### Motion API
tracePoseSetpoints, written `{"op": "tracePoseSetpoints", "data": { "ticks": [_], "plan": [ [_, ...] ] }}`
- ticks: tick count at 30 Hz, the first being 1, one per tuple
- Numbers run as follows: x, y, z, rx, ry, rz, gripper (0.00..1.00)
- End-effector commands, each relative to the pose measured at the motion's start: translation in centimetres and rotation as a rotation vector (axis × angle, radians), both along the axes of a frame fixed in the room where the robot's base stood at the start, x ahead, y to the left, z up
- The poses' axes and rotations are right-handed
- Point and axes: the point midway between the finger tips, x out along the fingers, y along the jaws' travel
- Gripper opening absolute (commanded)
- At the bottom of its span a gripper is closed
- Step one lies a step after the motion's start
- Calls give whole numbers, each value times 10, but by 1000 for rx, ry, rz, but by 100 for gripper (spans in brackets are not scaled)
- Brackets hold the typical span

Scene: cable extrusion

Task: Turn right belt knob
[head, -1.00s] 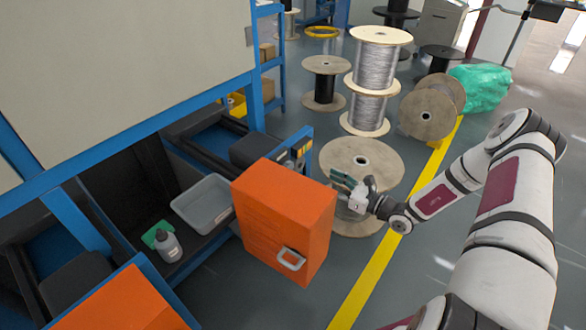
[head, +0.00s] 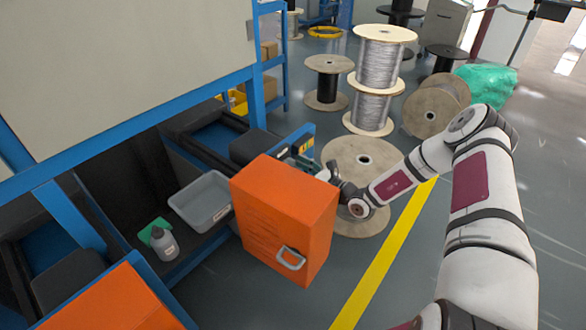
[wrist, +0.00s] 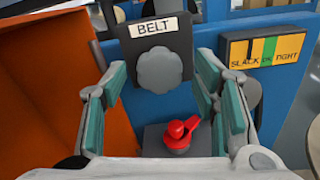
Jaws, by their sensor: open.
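In the wrist view a grey lobed knob (wrist: 160,69) sits on a dark plate under a white "BELT" label (wrist: 153,26) on a blue panel (wrist: 220,100). My gripper (wrist: 155,88) is open, its green-padded fingers to the left and right of the knob and apart from it. A small red handle (wrist: 181,132) on a grey base shows below the knob, between the fingers. In the head view my gripper (head: 306,167) is partly hidden behind the orange box (head: 285,215), and the knob cannot be seen.
A yellow and green "SLACK OK TIGHT" gauge (wrist: 265,50) is right of the knob. The orange box's wall (wrist: 50,90) stands close on the left. A wooden spool (head: 362,160) stands behind my forearm.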

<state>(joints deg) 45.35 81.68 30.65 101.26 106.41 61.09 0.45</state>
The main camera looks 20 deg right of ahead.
Motion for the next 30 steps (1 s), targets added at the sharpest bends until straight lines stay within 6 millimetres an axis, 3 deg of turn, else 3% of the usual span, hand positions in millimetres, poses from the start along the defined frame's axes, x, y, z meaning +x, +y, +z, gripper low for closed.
{"op": "tracePoseSetpoints", "data": {
  "ticks": [6,14,21,30],
  "plan": [
    [12,8,0,0,0,0,55],
    [13,9,0,0,0,-1,55],
    [12,9,0,0,0,-1,6],
    [12,9,0,23,17,-1,7]
  ]
}}
